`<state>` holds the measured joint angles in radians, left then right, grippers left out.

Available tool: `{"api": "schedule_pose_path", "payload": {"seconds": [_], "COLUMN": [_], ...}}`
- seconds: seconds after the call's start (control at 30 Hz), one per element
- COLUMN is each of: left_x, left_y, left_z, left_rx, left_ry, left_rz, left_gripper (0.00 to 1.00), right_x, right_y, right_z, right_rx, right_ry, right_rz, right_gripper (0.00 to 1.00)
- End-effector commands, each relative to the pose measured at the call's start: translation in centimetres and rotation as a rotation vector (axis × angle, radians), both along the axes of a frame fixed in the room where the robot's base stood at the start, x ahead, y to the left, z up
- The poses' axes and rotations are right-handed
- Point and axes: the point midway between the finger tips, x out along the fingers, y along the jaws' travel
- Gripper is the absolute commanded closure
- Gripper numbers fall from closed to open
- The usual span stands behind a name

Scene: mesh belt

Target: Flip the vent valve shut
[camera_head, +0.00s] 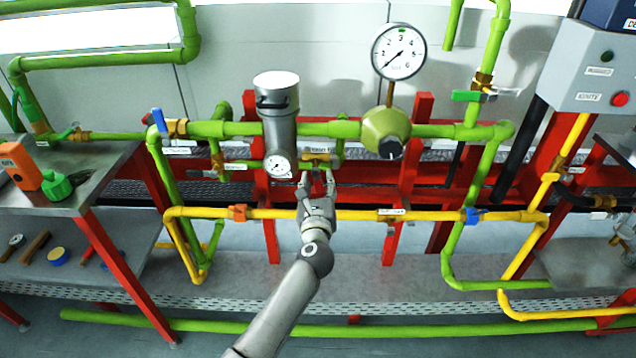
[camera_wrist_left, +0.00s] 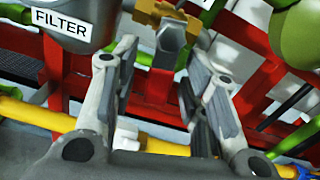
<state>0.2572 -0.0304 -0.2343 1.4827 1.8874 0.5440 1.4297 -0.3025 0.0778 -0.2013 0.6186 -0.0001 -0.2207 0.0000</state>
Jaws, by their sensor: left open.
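My left gripper (camera_head: 317,181) is open and empty, reaching up toward a small brass valve (camera_head: 315,159) on the green pipework, right of the grey filter. In the left wrist view the open fingers (camera_wrist_left: 160,75) stand either side of a grey handle end (camera_wrist_left: 171,45) below the brass body (camera_wrist_left: 165,16). I cannot tell whether they touch it. The label above this valve is too small to read, so I cannot confirm that it is the vent valve. My right gripper is not in view.
The filter (camera_head: 278,120) hangs close left of the gripper. A pressure gauge (camera_head: 398,52) and a green regulator (camera_head: 386,133) are to the right. A yellow pipe (camera_head: 355,215) runs behind the gripper, with red frame posts (camera_head: 408,175) beyond. A bench (camera_head: 85,185) stands left.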

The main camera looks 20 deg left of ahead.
Motion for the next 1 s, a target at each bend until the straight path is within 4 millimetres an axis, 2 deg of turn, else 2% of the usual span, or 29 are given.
{"api": "schedule_pose_path", "payload": {"seconds": [0.37,0.6,0.7,0.83,1.0], "left_x": [0.5,0.5,0.5,0.4,0.3], "left_y": [0.1,0.1,0.1,0.2,0.7], "left_z": [0.0,0.0,0.0,0.1,0.2], "left_rx": [0.000,0.000,0.000,0.023,0.150], "left_ry": [0.000,0.000,0.000,0.008,0.047], "left_rz": [0.000,0.000,0.000,0.001,0.001], "left_gripper": [0.59,0.90,1.00,1.00,1.00], "right_x": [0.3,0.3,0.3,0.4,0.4], "right_y": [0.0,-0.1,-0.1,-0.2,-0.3], "right_z": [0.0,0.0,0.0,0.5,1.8], "right_rx": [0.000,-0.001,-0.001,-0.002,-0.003], "right_ry": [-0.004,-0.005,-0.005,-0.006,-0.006], "right_rz": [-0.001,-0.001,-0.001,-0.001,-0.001], "right_gripper": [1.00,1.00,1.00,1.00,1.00]}}
